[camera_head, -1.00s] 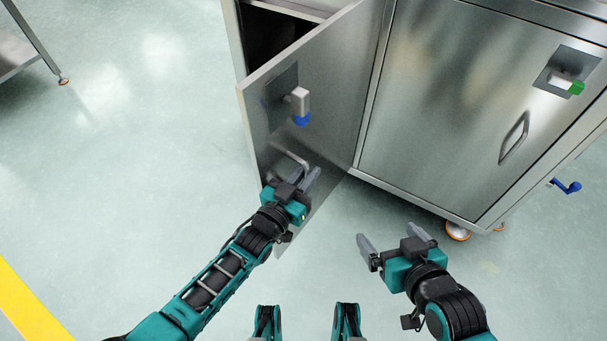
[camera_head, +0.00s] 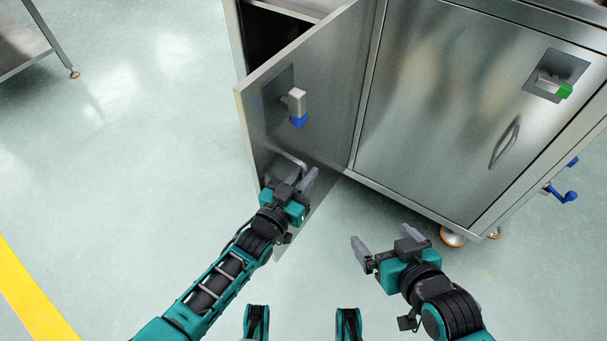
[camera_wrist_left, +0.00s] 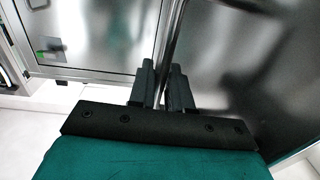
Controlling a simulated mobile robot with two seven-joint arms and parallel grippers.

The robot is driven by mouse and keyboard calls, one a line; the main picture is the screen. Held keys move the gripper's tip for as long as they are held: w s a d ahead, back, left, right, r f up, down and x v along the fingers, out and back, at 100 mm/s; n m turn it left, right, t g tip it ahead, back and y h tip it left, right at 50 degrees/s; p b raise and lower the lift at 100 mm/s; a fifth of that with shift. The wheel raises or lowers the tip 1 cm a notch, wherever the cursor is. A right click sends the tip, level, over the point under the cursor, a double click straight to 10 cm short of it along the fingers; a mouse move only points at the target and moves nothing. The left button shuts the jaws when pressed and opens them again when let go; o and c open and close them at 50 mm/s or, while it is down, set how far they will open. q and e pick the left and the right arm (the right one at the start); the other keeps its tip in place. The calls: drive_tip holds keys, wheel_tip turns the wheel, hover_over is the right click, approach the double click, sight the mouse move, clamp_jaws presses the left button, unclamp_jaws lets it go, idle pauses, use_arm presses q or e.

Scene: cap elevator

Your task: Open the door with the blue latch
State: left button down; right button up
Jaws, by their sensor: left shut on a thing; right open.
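The steel door with the blue latch (camera_head: 323,85) stands swung open from the left side of the cabinet. Its blue-tipped latch (camera_head: 298,108) sits in a recess on the door's upper part. My left gripper (camera_head: 295,184) is low on the door, at its bar handle (camera_head: 289,160). In the left wrist view its fingers (camera_wrist_left: 163,90) are shut around the handle bar (camera_wrist_left: 172,45). My right gripper (camera_head: 384,246) is open and empty, above the floor in front of the cabinet.
A second cabinet door with a green latch (camera_head: 564,91) and a handle (camera_head: 505,142) is shut on the right. A caster (camera_head: 453,237) and blue levers (camera_head: 562,194) are at the cabinet's right. Floor on the left is clear up to a table leg (camera_head: 55,45).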

use_arm(q)
drive_tip(key=c, duration=1.2)
unclamp_jaws()
drive_tip(key=shift+c, duration=0.2)
drive_tip(key=shift+s, duration=0.1)
drive_tip(key=p+v, duration=0.3)
drive_tip(key=v, duration=0.9)
drive_tip(key=shift+s+a, duration=0.2)
drive_tip(key=shift+s, duration=0.1)
drive_tip(key=shift+r, duration=0.1)
